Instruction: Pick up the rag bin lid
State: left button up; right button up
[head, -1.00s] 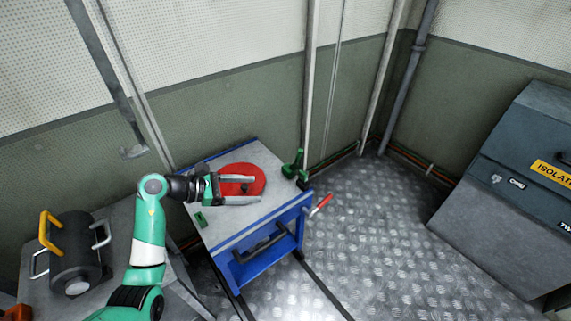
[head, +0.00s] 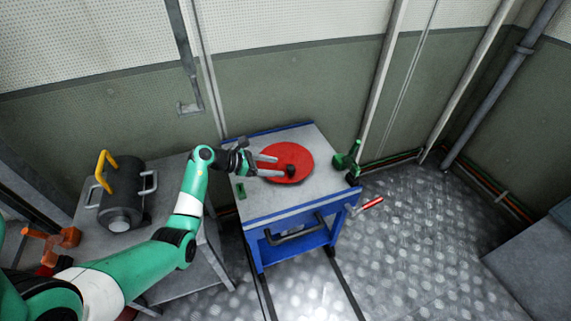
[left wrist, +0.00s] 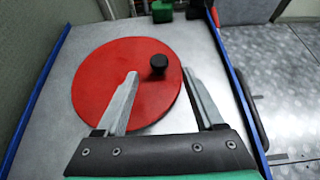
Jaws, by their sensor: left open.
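The rag bin lid (head: 299,153) is a flat red disc with a black knob (head: 291,171), lying on the grey top of a blue cart. In the left wrist view the red lid (left wrist: 105,82) fills the middle and its black knob (left wrist: 158,65) stands up near its right side. My left gripper (head: 272,166) is open and empty over the lid. In the left wrist view the two fingers of my left gripper (left wrist: 168,88) point toward the knob, which lies just beyond and between their tips. My right gripper is not in view.
The blue cart (head: 285,210) has a grey top with raised blue edges. A green tool (head: 347,160) sits at its right corner, and a red-handled lever (head: 369,204) sticks out below. A dark cylinder with handles (head: 122,195) stands on the left bench.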

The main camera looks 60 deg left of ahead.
aim_at(291, 167)
pick_arm(q)
jog(key=b+x, duration=0.1)
jog(key=x, duration=0.4)
jog(key=shift+w+r+b, duration=0.2)
jog(key=shift+b, duration=0.2)
grip_shut()
dwell(1.0)
